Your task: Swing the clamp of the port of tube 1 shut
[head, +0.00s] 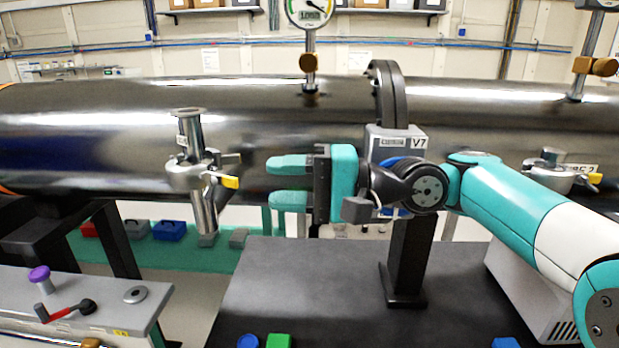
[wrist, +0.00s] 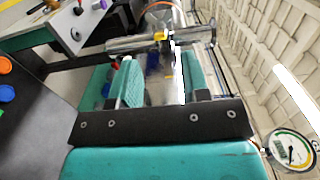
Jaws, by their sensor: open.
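The port of tube 1 (head: 205,207) is a metal stub on the left half of the long dark steel pipe, with a fitting standing up at its top. Its clamp (head: 188,177) sits around the joint, and a yellow-tipped lever (head: 230,182) sticks out to the right. I cannot tell how far the clamp is swung. My gripper (head: 268,181) is open and empty, pointing left at the clamp, with a small gap between its fingertips and the lever. In the wrist view the port and its yellow tip (wrist: 159,36) show beyond the spread fingers (wrist: 160,78).
A valve box marked V7 (head: 412,145) stands behind my wrist. A second port with a yellow-tipped clamp (head: 560,178) is at the right. A pressure gauge (head: 311,12) rises above the pipe. A grey bench (head: 120,295) with a purple knob and red handle is lower left.

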